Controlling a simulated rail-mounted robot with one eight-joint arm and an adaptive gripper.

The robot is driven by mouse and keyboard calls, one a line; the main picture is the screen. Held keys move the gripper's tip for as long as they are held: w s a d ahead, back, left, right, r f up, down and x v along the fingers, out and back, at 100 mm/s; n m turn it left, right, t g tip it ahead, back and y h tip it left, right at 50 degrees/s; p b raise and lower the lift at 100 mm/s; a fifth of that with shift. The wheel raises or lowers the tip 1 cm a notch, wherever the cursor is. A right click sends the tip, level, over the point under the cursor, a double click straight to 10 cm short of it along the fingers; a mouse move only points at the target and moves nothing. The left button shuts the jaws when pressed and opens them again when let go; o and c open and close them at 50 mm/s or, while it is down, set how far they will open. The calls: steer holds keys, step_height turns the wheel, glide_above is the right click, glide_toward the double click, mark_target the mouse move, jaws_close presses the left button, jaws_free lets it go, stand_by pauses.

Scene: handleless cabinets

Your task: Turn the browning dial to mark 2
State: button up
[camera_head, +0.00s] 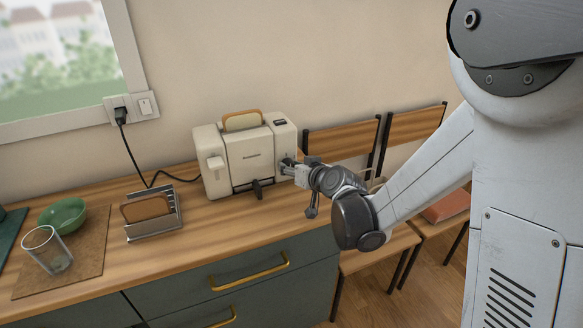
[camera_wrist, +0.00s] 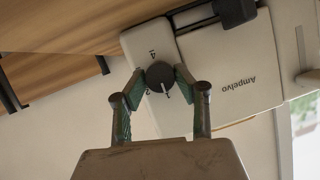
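The cream toaster (camera_head: 248,158) stands on the wooden counter with a slice of bread in its top slot. Its dark round browning dial (camera_wrist: 160,76) is on the panel in the wrist view, where the toaster appears upside down. A pale pointer line on the dial points toward the bottom of that picture. A 4 is printed above the dial, and a mark that looks like 2 is at its lower left; other marks are hidden or unclear. My gripper (camera_wrist: 160,82) has one fingertip on each side of the dial, with no clear gap. It also shows at the toaster's right side (camera_head: 291,167).
A metal rack with toast (camera_head: 150,212), a glass (camera_head: 47,250) and a green bowl (camera_head: 63,215) are at left. A black cord (camera_head: 135,155) runs from the wall socket to the toaster. A dark lever (camera_head: 258,188) sticks out in front. Chairs (camera_head: 345,139) stand right of the counter.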

steer(key=shift+c, duration=1.2)
steer(key=m+y+b, duration=0.2)
steer(key=b, duration=0.1)
steer(key=shift+w+d+f+m, duration=0.15)
steer(key=shift+f+m, duration=0.1)
steer(key=shift+m, duration=0.15)
steer(key=m+y+b, duration=0.2)
steer(key=m+b, duration=0.1)
steer(key=shift+f, duration=0.1)
steer(key=shift+d+m+y+b, duration=0.1)
steer(key=shift+m+y+b, duration=0.5)
steer(key=shift+m+b, duration=0.75)
